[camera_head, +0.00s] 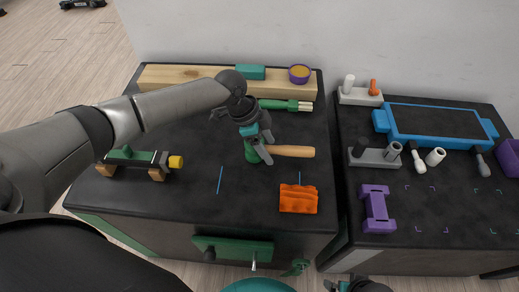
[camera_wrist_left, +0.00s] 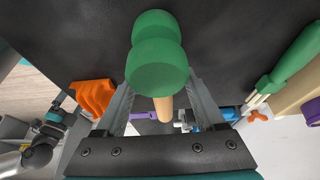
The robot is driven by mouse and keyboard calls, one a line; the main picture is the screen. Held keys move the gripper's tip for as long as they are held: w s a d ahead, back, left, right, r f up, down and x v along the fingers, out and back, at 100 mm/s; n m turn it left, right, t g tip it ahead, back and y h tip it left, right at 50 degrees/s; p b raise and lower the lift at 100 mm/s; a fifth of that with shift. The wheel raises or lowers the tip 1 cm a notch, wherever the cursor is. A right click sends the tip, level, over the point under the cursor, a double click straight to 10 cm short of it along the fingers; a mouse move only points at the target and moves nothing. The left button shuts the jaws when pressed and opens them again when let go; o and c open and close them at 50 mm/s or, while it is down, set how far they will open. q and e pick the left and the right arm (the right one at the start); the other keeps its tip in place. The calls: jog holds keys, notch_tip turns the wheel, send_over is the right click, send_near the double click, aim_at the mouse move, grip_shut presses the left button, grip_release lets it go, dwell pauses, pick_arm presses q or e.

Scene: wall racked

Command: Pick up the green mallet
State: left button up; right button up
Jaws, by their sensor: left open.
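The green mallet has a green rounded head (camera_head: 252,154) and a pale wooden handle (camera_head: 293,151). It lies on the dark top of the left cabinet, handle pointing right in the head view. My left gripper (camera_head: 262,152) is open, right above the mallet at the head end. In the left wrist view the green head (camera_wrist_left: 157,62) fills the space in front of the open fingers (camera_wrist_left: 162,88), with the handle (camera_wrist_left: 163,107) behind it. Contact cannot be told. A dark part of my right gripper (camera_head: 357,286) shows at the bottom edge; its jaws are unclear.
An orange block (camera_head: 298,199) lies in front of the handle. A green-handled brush (camera_head: 285,105) and a wooden beam (camera_head: 175,77) lie behind. A green tool on wooden supports (camera_head: 130,158) is at left. The right cabinet holds a blue tray (camera_head: 436,137) and a purple piece (camera_head: 377,209).

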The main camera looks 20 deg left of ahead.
pick_arm(q)
grip_shut()
dwell(0.7)
